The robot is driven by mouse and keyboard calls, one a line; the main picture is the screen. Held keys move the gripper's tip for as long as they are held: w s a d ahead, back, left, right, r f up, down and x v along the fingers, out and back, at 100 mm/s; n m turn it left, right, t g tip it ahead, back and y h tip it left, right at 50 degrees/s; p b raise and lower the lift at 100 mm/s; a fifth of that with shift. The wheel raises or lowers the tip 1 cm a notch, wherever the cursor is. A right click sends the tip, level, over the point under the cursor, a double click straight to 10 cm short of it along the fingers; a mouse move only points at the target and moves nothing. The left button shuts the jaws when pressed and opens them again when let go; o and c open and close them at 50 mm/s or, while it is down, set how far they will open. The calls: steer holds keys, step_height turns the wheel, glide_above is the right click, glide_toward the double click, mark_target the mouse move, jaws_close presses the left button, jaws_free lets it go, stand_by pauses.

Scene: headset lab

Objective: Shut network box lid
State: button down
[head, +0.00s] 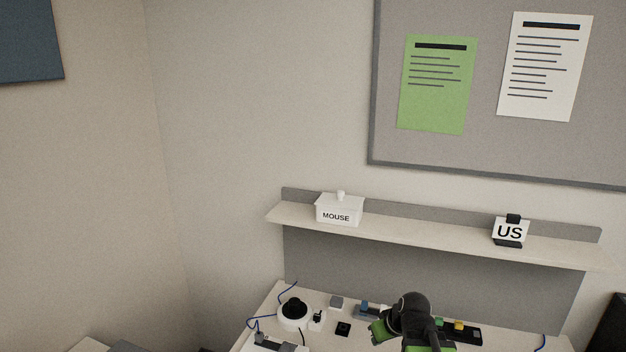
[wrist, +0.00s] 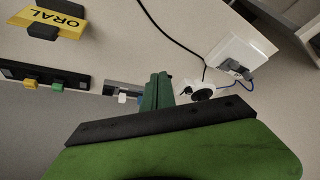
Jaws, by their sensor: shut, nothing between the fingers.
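A white box (wrist: 238,58) with a blue cable and a dark part on its near edge sits on the desk at the right of the wrist view. It looks like the network box, but I see no label on it, and I cannot tell how its lid stands. In the head view, what may be the same box (head: 272,344) is cut off by the bottom edge. My gripper (wrist: 157,88) is green, shut and empty, apart from the box and to its left in the wrist view. My dark arm shows at the bottom of the head view.
A round white device with a black top (head: 294,312) and a small black block (head: 343,328) stand on the desk. A white MOUSE box (head: 339,209) and a US sign (head: 510,231) stand on the shelf (head: 420,236).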

steer(key=s+a+f+g, duration=0.2)
steer(key=s+a+g, duration=0.1)
steer(key=s+a, duration=0.3)
steer(key=s+m, duration=0.1)
steer(key=s+d+m+g+h, duration=0.1)
steer(key=s, duration=0.1)
steer(key=s+d+f+m+g+h, duration=0.1)
steer(key=shift+s+m, duration=0.25)
steer(key=shift+m, duration=0.05)
